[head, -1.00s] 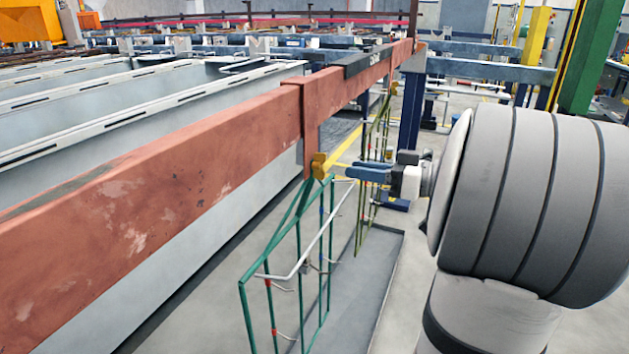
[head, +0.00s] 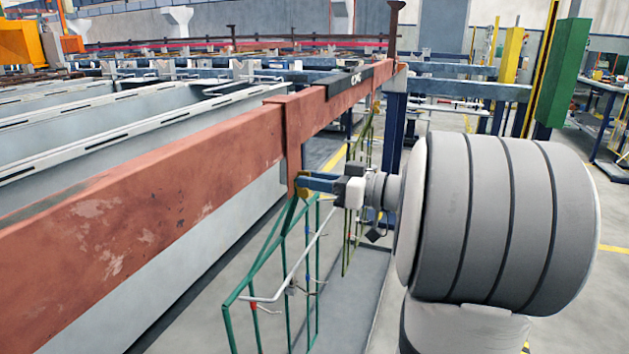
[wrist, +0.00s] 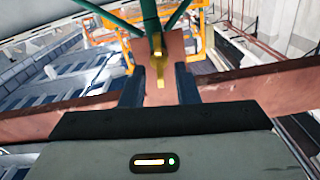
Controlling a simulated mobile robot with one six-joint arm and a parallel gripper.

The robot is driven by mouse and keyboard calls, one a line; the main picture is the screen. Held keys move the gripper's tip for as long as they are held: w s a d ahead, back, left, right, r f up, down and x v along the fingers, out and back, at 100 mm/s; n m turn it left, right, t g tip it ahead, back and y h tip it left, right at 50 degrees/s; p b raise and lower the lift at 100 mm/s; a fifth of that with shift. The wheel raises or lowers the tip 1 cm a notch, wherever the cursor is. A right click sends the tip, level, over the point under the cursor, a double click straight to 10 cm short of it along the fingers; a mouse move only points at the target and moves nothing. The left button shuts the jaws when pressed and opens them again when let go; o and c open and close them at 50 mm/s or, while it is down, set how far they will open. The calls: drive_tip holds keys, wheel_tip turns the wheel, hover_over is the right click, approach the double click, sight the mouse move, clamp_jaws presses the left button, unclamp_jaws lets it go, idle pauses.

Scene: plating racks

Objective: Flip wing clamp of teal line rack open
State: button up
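The teal line rack (head: 285,262) is a green wire frame with hooks. It hangs beneath the red copper-coloured bar in the head view. Its brass-yellow wing clamp (head: 303,193) is at the top of the rack, against the bar's hanger; it also shows in the wrist view (wrist: 158,60). My gripper (head: 308,181) has its blue fingers at the clamp, partly covering it in the head view. In the wrist view my gripper (wrist: 160,84) is open. Its fingers stand apart on either side of the clamp's lower tip, with a visible gap on each side.
The long red bar (head: 150,215) runs from front left to back right. Pale tanks (head: 110,135) lie to its left. A second, olive-green rack (head: 362,150) hangs farther along, behind my gripper. Open floor lies below the racks.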

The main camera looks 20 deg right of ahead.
drive_tip(key=shift+c, duration=0.3)
clamp_jaws()
drive_tip(key=shift+w+d+f+m+p, duration=0.1)
drive_tip(key=shift+d+f+m+p, duration=0.1)
drive_tip(key=shift+m, duration=2.5)
drive_tip(key=shift+w+d+f+m+p, duration=0.1)
drive_tip(key=shift+w+f+m+p, duration=0.1)
drive_tip(key=shift+m, duration=2.5)
drive_tip(key=shift+w+d+f+m+p, duration=0.1)
drive_tip(key=shift+f+m+p, duration=0.1)
drive_tip(key=shift+m, duration=2.5)
drive_tip(key=shift+f, duration=0.1)
